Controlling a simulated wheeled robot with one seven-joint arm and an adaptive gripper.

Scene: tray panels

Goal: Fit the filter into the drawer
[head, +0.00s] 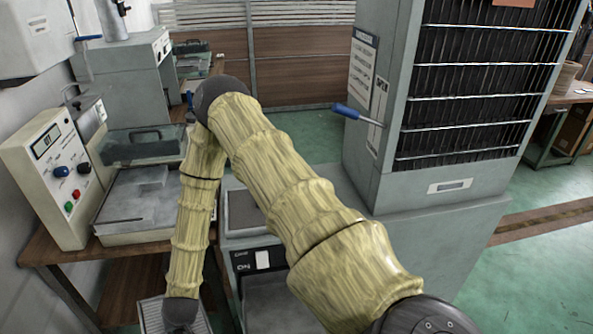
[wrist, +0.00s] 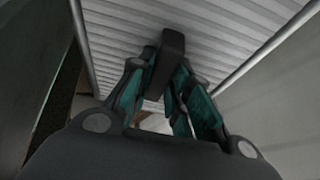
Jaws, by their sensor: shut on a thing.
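The filter appears to be the pale ribbed panel (wrist: 215,32) filling the top of the wrist view, with a thin metal rail along each side. A dark grey block (wrist: 172,44), seemingly its grip, stands out from it. My gripper (wrist: 166,78) has its teal-padded fingers closed on this block. In the head view, part of the ribbed panel (head: 151,316) shows at the bottom edge beside my dark wrist; my fingers are hidden there. The drawer cannot be made out for sure; a grey open-looking recess (head: 272,296) lies low in the cabinet, partly behind my arm.
A control box (head: 50,178) and a flat grey tray unit (head: 143,200) stand on the wooden bench at left. A tall grey unit with dark wire-fronted panels (head: 475,95) stands at right, a blue-handled lever (head: 352,113) on its side.

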